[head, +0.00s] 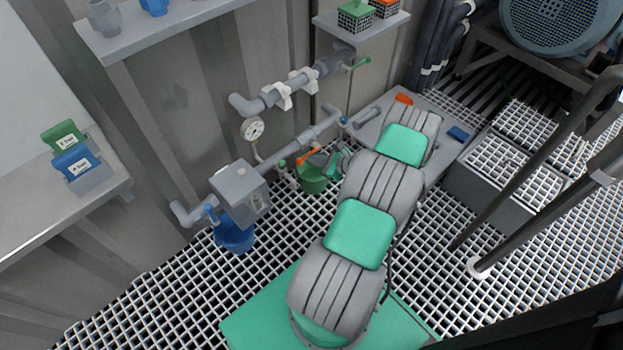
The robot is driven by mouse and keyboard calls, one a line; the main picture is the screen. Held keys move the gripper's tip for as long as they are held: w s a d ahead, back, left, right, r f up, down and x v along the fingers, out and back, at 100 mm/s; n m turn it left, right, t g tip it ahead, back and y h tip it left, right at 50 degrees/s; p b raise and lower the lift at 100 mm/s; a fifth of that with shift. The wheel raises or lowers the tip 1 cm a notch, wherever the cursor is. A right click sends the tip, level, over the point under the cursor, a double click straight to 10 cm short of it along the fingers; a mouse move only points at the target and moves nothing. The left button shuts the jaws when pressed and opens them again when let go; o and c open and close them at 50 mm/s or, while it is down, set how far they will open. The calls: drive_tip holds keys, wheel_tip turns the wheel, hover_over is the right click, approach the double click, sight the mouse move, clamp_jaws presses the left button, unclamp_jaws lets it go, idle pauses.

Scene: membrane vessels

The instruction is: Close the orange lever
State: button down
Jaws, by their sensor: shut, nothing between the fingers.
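The orange lever (308,156) is a small bar on the lower grey pipe run, right of the grey box and just above a green bucket. It slants up to the right, at an angle to the pipe. My gripper (337,160) is small in view, just right of the lever and beside the bucket, partly hidden behind my grey and green arm. Its fingers look shut and empty. Whether they touch the lever cannot be told.
A pressure gauge (253,129), a grey box (240,190) and a blue bucket (234,236) are to the left. A green lever (361,63) is on the upper pipe. A grey platform (372,130) lies behind my arm.

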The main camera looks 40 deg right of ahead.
drive_tip(key=s+d+f+m+t+h+b, duration=0.25)
drive_tip(key=s+f+m, duration=0.3)
drive_tip(key=f, duration=0.45)
drive_tip(key=r+b+x, duration=0.1)
drive_tip(key=b+x, duration=0.2)
drive_tip(key=x, duration=0.7)
drive_tip(key=r, duration=0.1)
drive_tip(key=r+m, duration=0.1)
drive_tip(key=r, duration=0.1)
drive_tip(key=shift+w+d+r+p, duration=0.1)
drive_tip(key=shift+d+r+p, duration=0.1)
drive_tip(key=shift+r+p, duration=0.1)
drive_tip(key=shift+a+r, duration=0.1)
